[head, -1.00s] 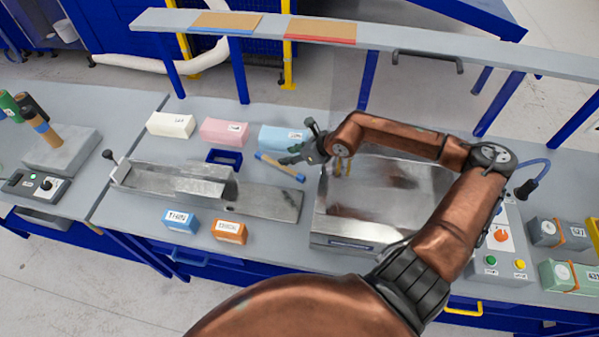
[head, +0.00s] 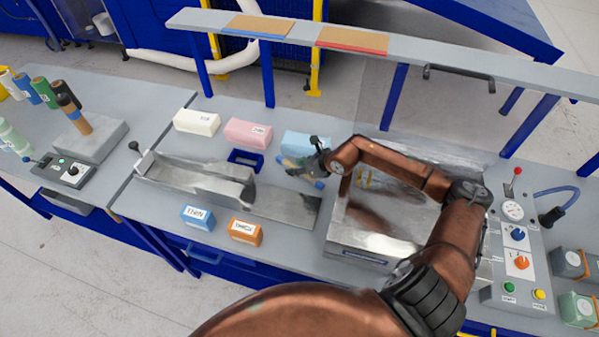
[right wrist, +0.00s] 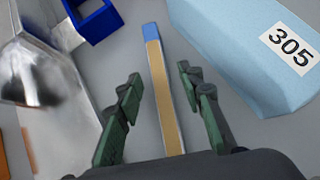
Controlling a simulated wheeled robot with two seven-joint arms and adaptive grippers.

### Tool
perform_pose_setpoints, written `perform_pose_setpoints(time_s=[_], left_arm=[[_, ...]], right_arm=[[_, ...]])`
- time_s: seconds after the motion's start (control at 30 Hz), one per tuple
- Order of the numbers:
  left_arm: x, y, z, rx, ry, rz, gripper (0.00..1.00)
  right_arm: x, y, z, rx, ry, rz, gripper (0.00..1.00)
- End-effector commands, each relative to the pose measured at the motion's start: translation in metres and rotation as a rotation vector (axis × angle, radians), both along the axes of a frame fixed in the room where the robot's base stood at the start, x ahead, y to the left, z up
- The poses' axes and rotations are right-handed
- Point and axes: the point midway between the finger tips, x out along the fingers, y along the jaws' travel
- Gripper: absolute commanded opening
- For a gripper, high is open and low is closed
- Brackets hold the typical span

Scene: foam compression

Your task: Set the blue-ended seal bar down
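The seal bar, tan with blue ends, shows in the head view (head: 319,185), partly hidden by my right gripper (head: 303,166). It lies at the light blue block's near side. In the right wrist view the bar (right wrist: 155,60) runs lengthwise between the two dark green fingers of the right gripper (right wrist: 159,82). The fingers stand apart, with a gap on each side of the bar. The bar looks flat on the grey bench; whether the fingers reach down to its height is unclear. My left gripper is not in view.
The light blue block (head: 307,143) labelled 305 (right wrist: 262,70) is close to the right gripper. Orange (head: 245,231) and blue (head: 197,217) labelled blocks stand in front.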

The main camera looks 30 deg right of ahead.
Motion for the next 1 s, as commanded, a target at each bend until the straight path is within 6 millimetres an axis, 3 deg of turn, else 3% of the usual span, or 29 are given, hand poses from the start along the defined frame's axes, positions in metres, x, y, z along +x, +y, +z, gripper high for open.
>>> perform_pose_setpoints(time_s=[0.3, 0.8, 1.0], left_arm=[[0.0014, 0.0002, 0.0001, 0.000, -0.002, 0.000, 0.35], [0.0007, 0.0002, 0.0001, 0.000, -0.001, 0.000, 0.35], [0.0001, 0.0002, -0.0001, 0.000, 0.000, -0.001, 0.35]], right_arm=[[0.0040, 0.0015, -0.0049, -0.001, 0.001, 0.001, 0.35], [0.0037, 0.0014, -0.0047, -0.001, 0.001, 0.001, 0.00], [0.0038, 0.0014, -0.0046, -0.001, 0.001, 0.001, 0.00]])
